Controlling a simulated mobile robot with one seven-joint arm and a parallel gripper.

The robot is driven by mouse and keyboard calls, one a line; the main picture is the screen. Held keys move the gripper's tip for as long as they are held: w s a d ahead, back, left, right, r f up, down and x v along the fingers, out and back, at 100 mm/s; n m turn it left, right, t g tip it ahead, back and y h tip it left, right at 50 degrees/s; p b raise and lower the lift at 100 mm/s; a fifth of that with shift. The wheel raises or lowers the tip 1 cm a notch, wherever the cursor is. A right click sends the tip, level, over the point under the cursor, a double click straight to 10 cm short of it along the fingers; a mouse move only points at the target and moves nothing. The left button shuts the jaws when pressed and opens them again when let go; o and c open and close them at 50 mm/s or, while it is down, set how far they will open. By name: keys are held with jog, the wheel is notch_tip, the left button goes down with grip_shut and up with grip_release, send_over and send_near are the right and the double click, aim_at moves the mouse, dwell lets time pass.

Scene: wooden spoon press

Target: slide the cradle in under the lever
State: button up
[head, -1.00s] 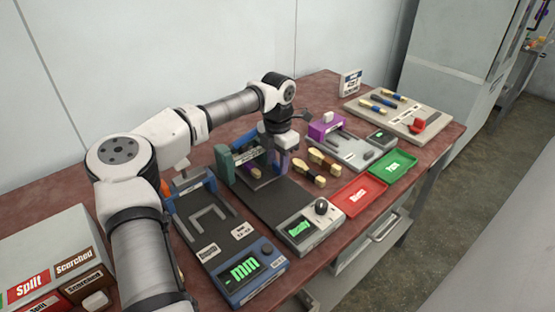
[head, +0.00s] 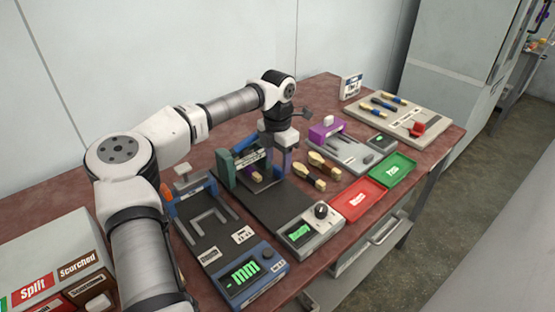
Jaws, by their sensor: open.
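The press (head: 227,172) stands in the middle of the bench, with a green upright at its left, a crossbar and a dark base plate (head: 275,207) running toward me. A small piece with a wooden end (head: 256,176) shows beneath the crossbar; I cannot tell whether it lies in the cradle. The cradle and lever cannot be made out clearly behind my arm. My gripper (head: 272,158) points down at the right part of the press. Its jaws are open, but the fingertips are largely hidden against the press, and I cannot tell whether they touch anything.
A blue gauge (head: 240,270) reading "mm" stands left of the press. A grey readout box with a dark knob (head: 321,211) is at the plate's near end. Wooden-ended pieces (head: 308,177), a red tray (head: 358,201), a green tray (head: 388,171) and a purple-topped fixture (head: 326,131) lie right.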

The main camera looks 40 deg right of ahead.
notch_tip(320, 180, up, 12)
jog(key=p, duration=0.7)
jog(key=shift+p, duration=0.3)
jog(key=shift+r, duration=0.1)
